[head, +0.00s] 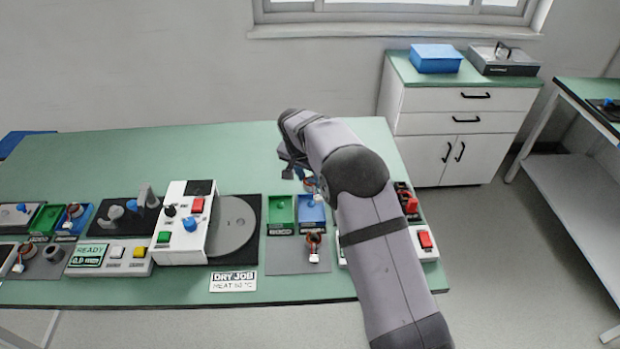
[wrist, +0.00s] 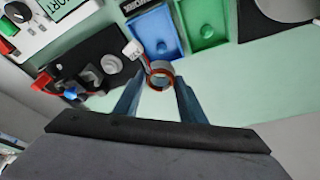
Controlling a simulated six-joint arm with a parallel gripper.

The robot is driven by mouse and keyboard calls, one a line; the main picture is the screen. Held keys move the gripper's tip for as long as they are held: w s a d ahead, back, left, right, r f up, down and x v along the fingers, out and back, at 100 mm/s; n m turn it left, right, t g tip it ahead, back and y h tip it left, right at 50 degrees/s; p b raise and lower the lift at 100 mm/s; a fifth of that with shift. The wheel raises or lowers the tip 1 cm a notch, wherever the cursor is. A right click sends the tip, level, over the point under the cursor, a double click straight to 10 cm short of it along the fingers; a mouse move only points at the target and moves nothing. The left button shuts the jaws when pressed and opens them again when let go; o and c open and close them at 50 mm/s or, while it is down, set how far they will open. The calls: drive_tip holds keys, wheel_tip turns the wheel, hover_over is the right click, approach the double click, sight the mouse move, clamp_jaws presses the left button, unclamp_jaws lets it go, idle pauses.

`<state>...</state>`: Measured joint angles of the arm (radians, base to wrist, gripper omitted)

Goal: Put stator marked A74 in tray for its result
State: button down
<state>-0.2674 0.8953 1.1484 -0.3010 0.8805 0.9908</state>
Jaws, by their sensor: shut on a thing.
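My gripper (wrist: 158,88) is shut on a copper-wound stator (wrist: 160,76), a small ring held between the fingertips in the wrist view. A white tag (wrist: 132,50) hangs beside it on leads; its marking is too small to read surely. In the head view the held stator (head: 310,184) is partly hidden by my arm, just behind the right-hand blue tray (head: 318,222). A green tray (head: 281,212) stands left of that blue tray; both also show in the wrist view, blue (wrist: 153,32) and green (wrist: 203,24). Another stator (head: 314,240) with a white tag stands on a grey mat (head: 285,262).
A turntable (head: 233,225) and white control box (head: 185,220) stand left. Further left are another green (head: 46,217) and blue tray (head: 72,217).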

drive_tip(key=shift+m, duration=0.3)
drive_tip(key=shift+f, duration=0.1)
drive_tip(key=b, duration=0.3)
hover_over(312, 201)
drive_tip(key=shift+s+a+f, duration=0.15)
drive_tip(key=shift+f, duration=1)
drive_tip(key=shift+s+a+f, duration=0.1)
drive_tip(key=shift+a+f, duration=0.05)
drive_tip(key=shift+f, duration=1)
drive_tip(key=shift+f+b, duration=0.3)
drive_tip(key=shift+f, duration=0.35)
drive_tip(key=shift+f+b, duration=0.7)
drive_tip(key=shift+b, duration=0.1)
drive_tip(key=c, duration=1)
unclamp_jaws()
drive_tip(key=shift+c, duration=0.2)
drive_tip(key=shift+s, duration=0.1)
